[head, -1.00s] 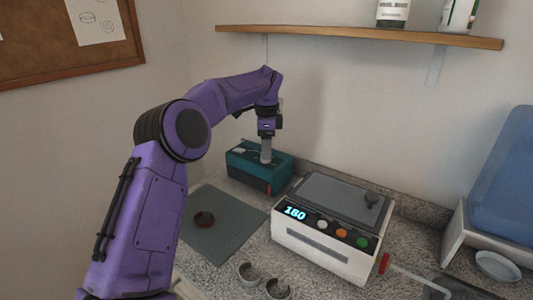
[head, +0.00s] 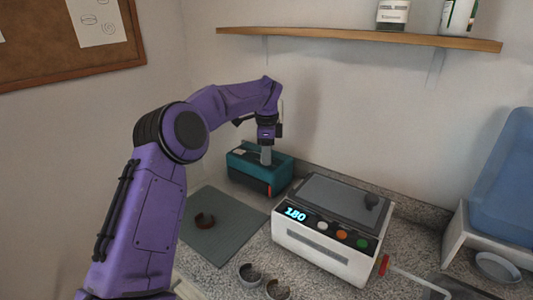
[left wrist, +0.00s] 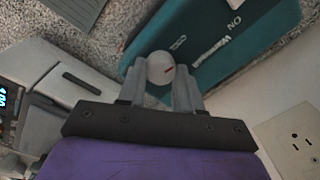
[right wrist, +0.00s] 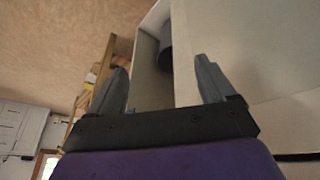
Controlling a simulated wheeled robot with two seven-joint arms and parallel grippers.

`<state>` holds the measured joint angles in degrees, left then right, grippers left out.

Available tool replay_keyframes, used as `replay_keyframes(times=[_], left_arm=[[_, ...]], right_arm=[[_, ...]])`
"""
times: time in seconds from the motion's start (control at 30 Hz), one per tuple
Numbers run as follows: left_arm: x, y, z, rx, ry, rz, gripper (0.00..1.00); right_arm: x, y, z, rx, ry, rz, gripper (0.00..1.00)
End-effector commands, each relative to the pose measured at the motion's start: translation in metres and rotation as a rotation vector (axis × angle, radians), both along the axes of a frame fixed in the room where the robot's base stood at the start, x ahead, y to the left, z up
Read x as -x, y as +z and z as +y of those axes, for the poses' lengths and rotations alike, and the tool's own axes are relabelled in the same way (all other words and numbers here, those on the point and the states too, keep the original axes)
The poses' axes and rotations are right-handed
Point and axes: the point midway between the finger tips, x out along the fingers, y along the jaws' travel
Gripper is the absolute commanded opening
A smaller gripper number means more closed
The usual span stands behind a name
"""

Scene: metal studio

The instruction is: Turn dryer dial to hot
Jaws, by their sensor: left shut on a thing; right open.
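The dryer (head: 243,164) is a teal box at the back of the counter, beside the wall. It also fills the upper right of the left wrist view (left wrist: 235,35). My left gripper (head: 266,160) points down at the top of the dryer and is shut on the dial, one finger on each side. The printed words by the dial are too small to read surely. In the head view the fingers hide the dial. My right gripper (right wrist: 160,85) is open and empty, away from the dryer.
A white machine (head: 325,253) with a lit display and buttons stands right of the dryer. A grey-green mat (head: 222,235) with a brown ring (head: 204,222) lies in front. Small cups (head: 249,275) stand near the front edge. A wooden shelf (head: 360,37) hangs above.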

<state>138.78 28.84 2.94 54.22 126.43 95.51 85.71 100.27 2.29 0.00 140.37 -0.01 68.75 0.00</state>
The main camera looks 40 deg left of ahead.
Motion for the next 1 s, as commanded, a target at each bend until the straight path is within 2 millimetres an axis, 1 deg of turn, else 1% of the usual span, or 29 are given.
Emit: replay_keyframes(times=[0.17,0.47,1.0], left_arm=[[0.000,0.001,0.001,0.001,-0.096,-0.004,0.04],[0.001,0.002,0.001,0.000,-0.365,-0.003,0.04],[0.002,0.004,0.002,-0.003,-0.880,-0.003,0.04]], right_arm=[[0.000,0.001,0.000,0.000,0.000,0.000,0.83],[0.000,0.006,0.000,0.000,0.000,0.000,0.83],[0.000,0.030,0.000,0.000,0.000,0.000,0.83]])
